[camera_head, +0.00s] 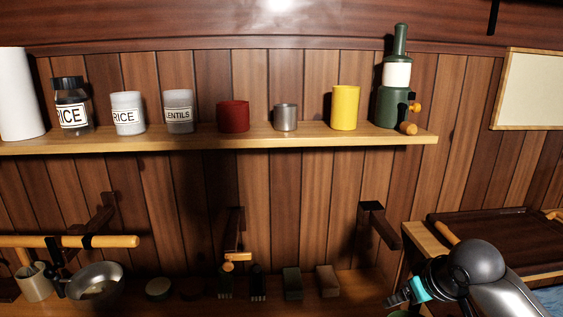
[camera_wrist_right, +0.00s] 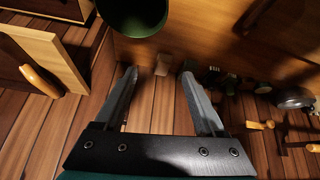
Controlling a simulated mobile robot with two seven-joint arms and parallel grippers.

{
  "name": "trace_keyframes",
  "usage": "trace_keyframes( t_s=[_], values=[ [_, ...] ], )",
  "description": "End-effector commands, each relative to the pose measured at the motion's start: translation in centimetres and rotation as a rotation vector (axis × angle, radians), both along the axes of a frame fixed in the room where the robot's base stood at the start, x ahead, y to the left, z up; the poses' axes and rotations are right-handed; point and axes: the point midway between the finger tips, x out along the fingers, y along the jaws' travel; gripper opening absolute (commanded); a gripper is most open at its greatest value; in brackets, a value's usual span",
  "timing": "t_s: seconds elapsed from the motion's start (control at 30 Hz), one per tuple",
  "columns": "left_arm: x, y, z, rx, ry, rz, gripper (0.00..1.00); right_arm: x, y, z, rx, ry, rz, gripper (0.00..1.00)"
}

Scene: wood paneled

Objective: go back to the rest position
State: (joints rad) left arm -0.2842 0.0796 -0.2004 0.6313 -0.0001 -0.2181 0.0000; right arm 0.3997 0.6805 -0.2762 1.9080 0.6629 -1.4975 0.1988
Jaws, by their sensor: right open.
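My right gripper (camera_head: 400,296) is low at the right in the head view, at the end of my grey arm. In the right wrist view its two fingers (camera_wrist_right: 158,74) are spread apart with nothing between them. A dark green round container (camera_wrist_right: 133,14) is at the top edge of that view, beyond the fingertips and partly cut off. A small part of something green (camera_head: 400,314) shows at the bottom edge of the head view below this gripper. My left gripper is in neither view.
A wall shelf (camera_head: 300,136) holds jars, a red cup (camera_head: 233,116), a metal cup (camera_head: 285,117), a yellow cup (camera_head: 345,107) and a green bottle (camera_head: 391,107). Below are a metal pan (camera_head: 97,280) and several small blocks. A dark tray (camera_head: 490,238) lies right, behind my right arm.

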Motion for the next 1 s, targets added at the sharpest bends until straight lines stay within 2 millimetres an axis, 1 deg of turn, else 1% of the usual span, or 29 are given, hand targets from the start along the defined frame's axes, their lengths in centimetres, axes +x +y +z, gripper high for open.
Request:
trace_keyframes(
  t_s=[0.03, 0.07, 0.13, 0.2, 0.27, 0.3, 0.37, 0.4, 0.47, 0.5, 0.6, 0.7, 0.97, 1.0],
  values=[
    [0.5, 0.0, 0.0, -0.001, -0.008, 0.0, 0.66, -1.5, 1.4, -1.9, 0.003, 0.022, 0.022, 0.72],
    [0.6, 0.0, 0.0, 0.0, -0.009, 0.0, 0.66, -2.4, 2.1, -2.8, 0.001, 0.031, 0.033, 0.72],
    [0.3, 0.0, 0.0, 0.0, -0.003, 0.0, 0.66, -4.4, 3.6, -4.7, -0.001, 0.048, 0.053, 0.72],
    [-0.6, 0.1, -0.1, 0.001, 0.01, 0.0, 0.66, -6.6, 5.0, -6.5, -0.001, 0.065, 0.067, 0.72],
    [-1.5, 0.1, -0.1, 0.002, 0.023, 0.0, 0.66, -8.6, 6.0, -7.7, 0.0, 0.079, 0.074, 0.72],
    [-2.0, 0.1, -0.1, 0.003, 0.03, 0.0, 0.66, -9.9, 6.6, -8.5, 0.002, 0.088, 0.076, 0.72],
    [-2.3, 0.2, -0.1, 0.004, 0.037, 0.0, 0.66, -11.9, 7.4, -9.4, 0.003, 0.103, 0.074, 0.72],
    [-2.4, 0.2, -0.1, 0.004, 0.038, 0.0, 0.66, -13.3, 7.8, -10.0, 0.004, 0.113, 0.07, 0.72],
    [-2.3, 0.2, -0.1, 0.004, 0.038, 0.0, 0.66, -15.4, 8.4, -10.6, 0.004, 0.129, 0.061, 0.72],
    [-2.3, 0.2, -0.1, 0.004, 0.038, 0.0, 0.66, -16.7, 8.6, -11.0, 0.004, 0.14, 0.053, 0.72],
    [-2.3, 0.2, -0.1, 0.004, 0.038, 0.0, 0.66, -19.5, 8.9, -11.6, 0.0, 0.163, 0.027, 0.72],
    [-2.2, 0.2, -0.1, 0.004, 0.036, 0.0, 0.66, -21.8, 9.0, -11.9, -0.006, 0.186, 0.0, 0.72],
    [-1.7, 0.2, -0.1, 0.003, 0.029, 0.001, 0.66, -26.9, 8.5, -12.0, -0.029, 0.244, -0.071, 0.72],
    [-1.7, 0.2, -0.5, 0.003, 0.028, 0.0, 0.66, -27.0, 8.4, -12.8, -0.034, 0.249, -0.074, 0.72]
  ],
)
